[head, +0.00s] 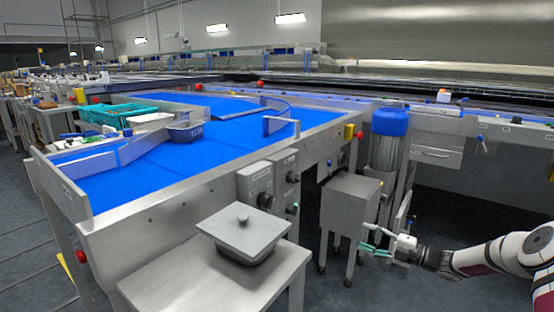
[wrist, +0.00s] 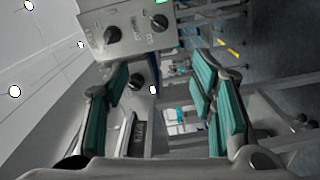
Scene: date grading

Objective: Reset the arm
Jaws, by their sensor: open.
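My gripper (head: 375,250) is at the lower right of the head view, at the end of my white and dark arm. Its teal-padded fingers point left. In the wrist view my gripper (wrist: 165,112) has its fingers spread apart, with nothing between the pads. In the head view it hangs in the air to the right of the small steel table, apart from the lidded pan there. The gripper is open and empty.
A blue-belted sorting table (head: 215,135) fills the middle. A grey lidded pan (head: 243,235) stands on a small steel table (head: 160,287) in front. A control box (head: 255,184) and a steel cabinet (head: 345,205) stand near my gripper. Bare floor shows at the lower right.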

